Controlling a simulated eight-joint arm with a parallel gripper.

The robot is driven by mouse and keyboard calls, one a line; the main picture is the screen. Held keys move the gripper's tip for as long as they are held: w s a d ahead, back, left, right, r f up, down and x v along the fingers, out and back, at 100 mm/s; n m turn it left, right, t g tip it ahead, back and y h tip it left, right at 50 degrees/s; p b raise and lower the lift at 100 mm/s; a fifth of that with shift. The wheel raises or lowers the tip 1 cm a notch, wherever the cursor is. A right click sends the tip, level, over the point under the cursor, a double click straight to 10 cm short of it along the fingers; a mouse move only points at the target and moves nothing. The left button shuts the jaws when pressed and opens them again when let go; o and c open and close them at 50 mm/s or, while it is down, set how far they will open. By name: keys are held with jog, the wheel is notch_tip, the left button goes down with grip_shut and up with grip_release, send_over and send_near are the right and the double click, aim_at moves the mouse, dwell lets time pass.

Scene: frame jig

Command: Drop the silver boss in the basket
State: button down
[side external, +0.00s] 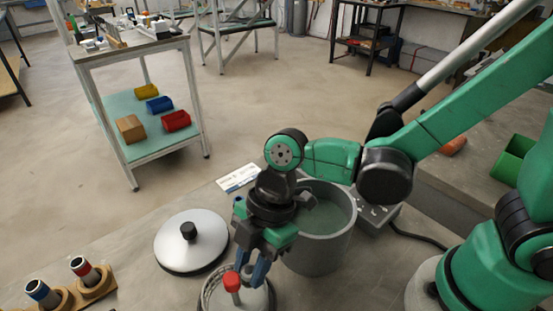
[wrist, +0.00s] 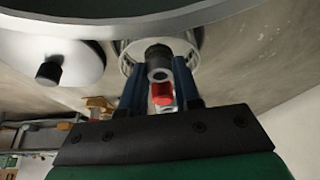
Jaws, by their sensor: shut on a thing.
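The basket (side external: 205,296) is a round, pale ribbed container at the bottom edge, partly cut off. Its ribbed rim (wrist: 127,62) also shows beyond the fingertips in the wrist view. The boss appears above or near the basket; the exact gap is hard to judge.
A red-topped piece (side external: 232,282) stands close to the fingertips. A large grey pot (side external: 322,262) is close on the right. A silver lid with a black knob (side external: 189,240) lies left. A wooden rack (side external: 60,298) holds banded pegs. A green container (side external: 513,158) sits far right.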

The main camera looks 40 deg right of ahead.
jog(key=shift+c, duration=1.9)
grip_release()
jog(key=shift+r, duration=4.05)
jog(key=w+d+m+t+h, duration=0.3)
jog(key=d+m+t, duration=0.4)
jog(key=d+m, duration=1.2)
jog(key=shift+w+d+r+t+h, duration=0.2)
jog(key=shift+t+h, duration=0.1)
jog(key=shift+h, duration=0.5)
